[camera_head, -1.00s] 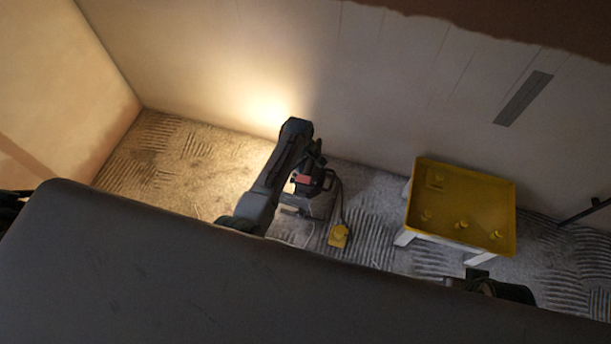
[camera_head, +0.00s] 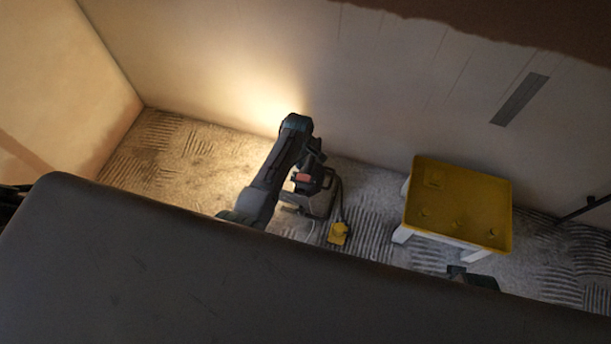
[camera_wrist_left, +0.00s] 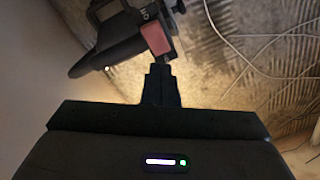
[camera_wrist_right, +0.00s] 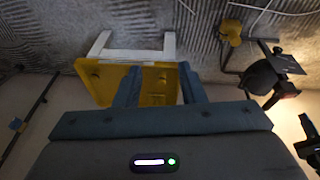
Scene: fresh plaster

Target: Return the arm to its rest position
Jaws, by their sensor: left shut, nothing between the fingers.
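My left arm rises over the dark front edge of my body, and its wrist bends down near a dark work lamp (camera_head: 312,184) on the floor. My left gripper (camera_wrist_left: 160,68) is shut and empty. In the left wrist view its fingertips are close to the lamp's pinkish-red block (camera_wrist_left: 155,38); I cannot tell whether they touch. My right gripper (camera_wrist_right: 157,80) is open, with nothing between its fingers. In the right wrist view the yellow-topped stool (camera_wrist_right: 103,82) lies beyond it. In the head view only a small dark part of my right arm shows above the body edge.
The yellow-topped stool with white legs (camera_head: 458,201) stands right of the lamp. A yellow plug or box (camera_head: 338,233) on a cable lies on the ridged floor. A lit plaster wall (camera_head: 230,60) closes the back. The floor at left (camera_head: 160,150) is clear.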

